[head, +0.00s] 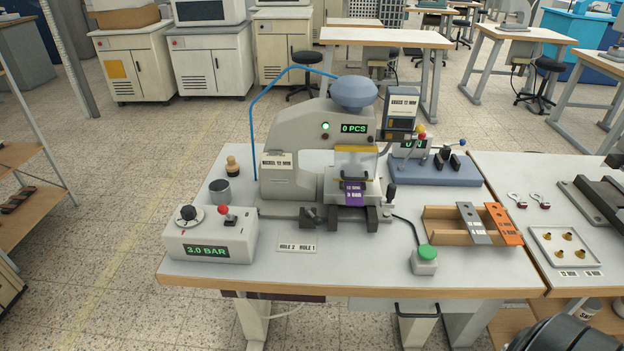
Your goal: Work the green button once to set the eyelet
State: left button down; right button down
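The green button (428,252) sits on a small grey box (424,267) near the front of the table, right of the press. A dark cable runs from the box back towards the press. The grey press (290,140) stands mid-table with a blue-grey dome on top; its display (354,128) reads 0 PCS. A purple tag (354,194) with lettering lies on the press bed under the yellow-edged head. I cannot make out an eyelet there. Neither of my grippers is in view.
A control box (210,238) reading 3.0 BAR stands front left. A wooden tray (450,234) with grey and orange tags is right of the button. A blue fixture (435,172) stands behind. A white tray (566,250) holds small brass parts. The table's front edge is clear.

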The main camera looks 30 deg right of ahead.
aim_at(426, 252)
jog(key=z, duration=1.75)
